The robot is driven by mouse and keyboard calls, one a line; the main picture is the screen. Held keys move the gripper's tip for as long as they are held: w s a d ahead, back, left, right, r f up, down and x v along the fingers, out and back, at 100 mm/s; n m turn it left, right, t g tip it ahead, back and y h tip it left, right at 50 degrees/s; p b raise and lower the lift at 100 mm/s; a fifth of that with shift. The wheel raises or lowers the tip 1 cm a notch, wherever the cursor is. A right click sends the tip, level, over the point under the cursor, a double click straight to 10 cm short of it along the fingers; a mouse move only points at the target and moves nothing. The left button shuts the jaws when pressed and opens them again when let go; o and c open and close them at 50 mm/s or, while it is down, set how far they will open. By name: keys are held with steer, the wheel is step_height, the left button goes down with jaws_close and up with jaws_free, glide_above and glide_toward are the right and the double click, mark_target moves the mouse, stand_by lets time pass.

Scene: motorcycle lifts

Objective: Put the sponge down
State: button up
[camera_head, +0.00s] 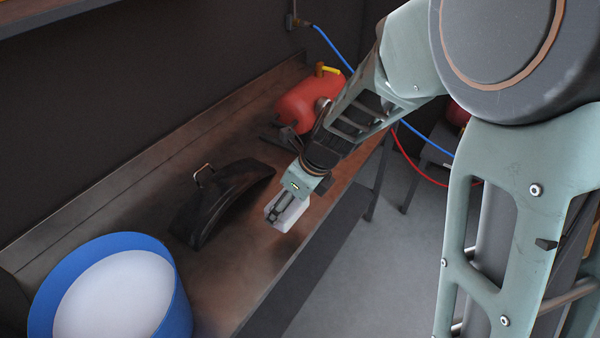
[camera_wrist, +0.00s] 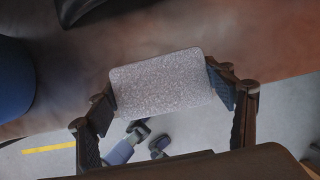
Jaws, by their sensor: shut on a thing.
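The sponge (camera_wrist: 162,82) is a pale grey, speckled block with rounded corners. In the wrist view my gripper (camera_wrist: 168,88) is shut on it, with one finger at each short end. In the head view the sponge (camera_head: 287,212) shows as a small whitish block at the end of my gripper (camera_head: 283,208), near the front edge of the brown workbench (camera_head: 250,245). I cannot tell whether the sponge touches the bench top or is held above it. Its underside is hidden.
A black curved part with a metal handle (camera_head: 222,200) lies left of my gripper. A blue round container with a white inside (camera_head: 178,305) stands at the near left. A red tank (camera_head: 308,104) stands behind my forearm. Bare bench shows around the sponge; floor lies beyond the front edge.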

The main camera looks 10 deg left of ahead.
steer(key=w+f+b, duration=0.1)
steer(key=f, duration=0.1)
steer(key=w+a+f+b, duration=0.1)
steer(key=w+f+b, duration=0.1)
steer(key=f+b, duration=0.3)
steer(key=shift+w+a+f, duration=0.15)
steer(key=shift+w+f, duration=0.05)
steer(key=shift+f, duration=0.05)
steer(key=shift+f, duration=0.1)
steer(key=o, duration=1)
